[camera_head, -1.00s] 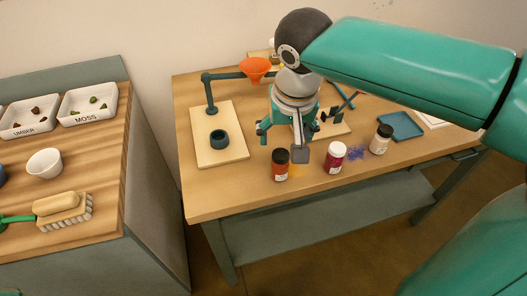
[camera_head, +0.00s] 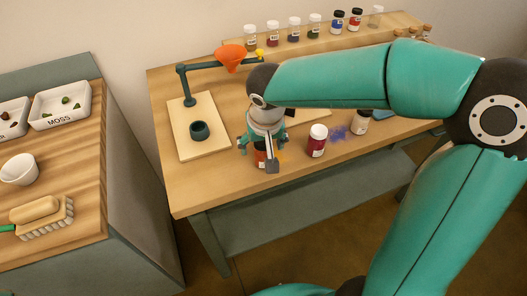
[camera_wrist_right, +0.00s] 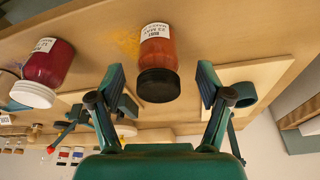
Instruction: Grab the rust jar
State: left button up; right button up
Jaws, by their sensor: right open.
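The rust jar (camera_head: 260,159), orange-red with a black lid, stands near the front edge of the table, partly hidden by my right gripper (camera_head: 257,154). In the right wrist view the rust jar (camera_wrist_right: 158,52) shows its white label and its black lid. My right gripper (camera_wrist_right: 160,80) is open, with one finger on each side of the jar in that view. Gaps show between the jar and both fingers, so it is not gripped. My left gripper is not in view.
A magenta jar with a white lid (camera_head: 317,140) stands close by on the right. A pale jar (camera_head: 361,122) is beyond it, near blue powder. A wooden stand (camera_head: 217,143) with an orange funnel (camera_head: 230,58) is on the left. Several jars line the back shelf (camera_head: 275,55).

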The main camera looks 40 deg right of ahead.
aim_at(262, 151)
jog(key=shift+x, duration=1.95)
jog(key=shift+d, duration=0.1)
jog(key=c, duration=1.3)
jog(key=shift+r, duration=0.1)
